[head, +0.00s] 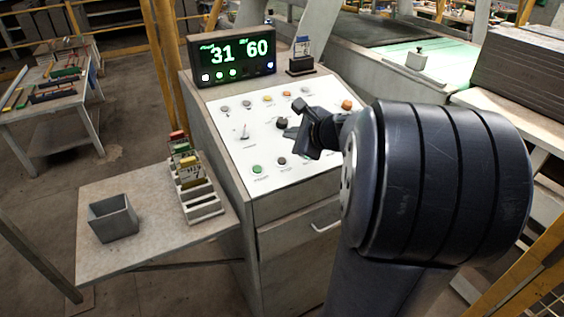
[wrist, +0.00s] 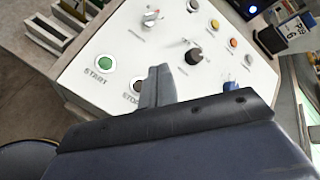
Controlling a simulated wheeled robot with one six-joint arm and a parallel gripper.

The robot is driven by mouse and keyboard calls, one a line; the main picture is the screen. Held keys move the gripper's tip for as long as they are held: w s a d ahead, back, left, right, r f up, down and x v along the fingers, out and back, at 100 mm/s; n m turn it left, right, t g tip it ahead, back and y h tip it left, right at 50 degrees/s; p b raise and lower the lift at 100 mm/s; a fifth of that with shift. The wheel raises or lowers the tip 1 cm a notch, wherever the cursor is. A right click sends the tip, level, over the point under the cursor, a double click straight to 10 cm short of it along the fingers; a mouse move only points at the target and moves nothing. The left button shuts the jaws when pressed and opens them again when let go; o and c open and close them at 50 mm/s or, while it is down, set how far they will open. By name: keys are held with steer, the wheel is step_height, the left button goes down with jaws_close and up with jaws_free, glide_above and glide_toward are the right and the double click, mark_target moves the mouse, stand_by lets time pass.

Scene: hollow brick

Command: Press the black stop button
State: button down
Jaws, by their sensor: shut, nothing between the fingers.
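The black stop button (head: 282,161) is on the white sloped control panel (head: 235,128), right of the green start button (head: 257,169). In the wrist view, the stop button (wrist: 138,86) shows dark in a pale ring, and my finger hides part of its label. My gripper (head: 291,134) is shut and empty. In the head view it is over the right part of the panel, above and right of the stop button. In the wrist view its closed fingers (wrist: 158,82) appear just right of the button. I see no contact with it.
A black knob (head: 282,123), a lever switch (head: 245,132) and several small coloured buttons share the panel. A display (head: 232,57) reading 31 and 60 stands behind it. A side table holds a grey bin (head: 113,218) and a slotted rack (head: 199,198).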

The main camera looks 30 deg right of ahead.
steer(key=f+b, duration=0.2)
steer(key=w+f+b, duration=0.1)
steer(key=f+b, duration=0.1)
steer(key=f, duration=0.1)
steer(key=w+f+b, duration=0.1)
steer(key=f+b, duration=0.1)
steer(key=shift+w+f, duration=0.1)
steer(key=shift+f, duration=0.2)
stand_by(1.7)
steer(key=shift+w+f+b, duration=0.1)
steer(key=shift+f+b, duration=0.25)
steer(key=shift+b, duration=0.05)
steer(key=shift+w+f+b, duration=0.1)
steer(key=shift+f+b, duration=0.25)
stand_by(0.5)
steer(key=shift+r, duration=0.1)
steer(key=shift+s+r+p, duration=0.25)
steer(key=shift+r+p, duration=0.35)
steer(key=shift+r, duration=0.05)
steer(key=shift+r, duration=0.1)
steer(key=shift+s+r+p, duration=0.2)
steer(key=shift+r+p, duration=0.45)
steer(key=shift+r, duration=0.1)
steer(key=shift+s+r+p, duration=0.25)
steer(key=shift+r+p, duration=0.35)
steer(key=shift+r, duration=0.2)
steer(key=shift+s+r+p, duration=0.2)
steer(key=shift+r+p, duration=0.45)
steer(key=shift+r, duration=0.1)
